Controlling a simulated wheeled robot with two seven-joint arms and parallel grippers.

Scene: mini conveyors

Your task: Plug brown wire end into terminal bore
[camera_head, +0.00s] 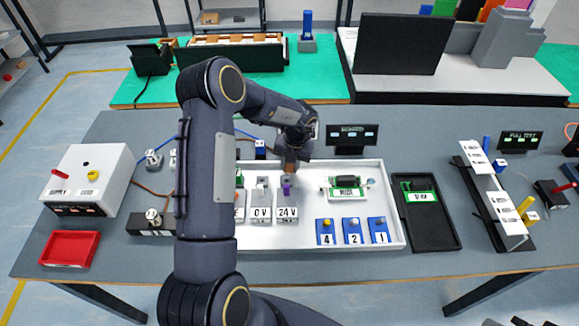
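My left gripper (290,167) points down over the 24V terminal block (287,207) in the white tray. A small purple piece (287,189) shows at the top of that block, just below the fingers. The fingers are small and partly hidden by the wrist, so I cannot tell whether they are shut on anything. A brown wire (150,190) runs from near the white supply box (92,172) to behind my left arm. Its end is not clearly visible. The 0V terminal block (262,206) stands left of the 24V block. My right gripper is out of view.
The white tray (395,205) also holds blue numbered blocks (353,231) and a green module (346,186). A black tray (428,240) lies right of it. A red tray (70,249) is at the left. My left arm hides part of the table.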

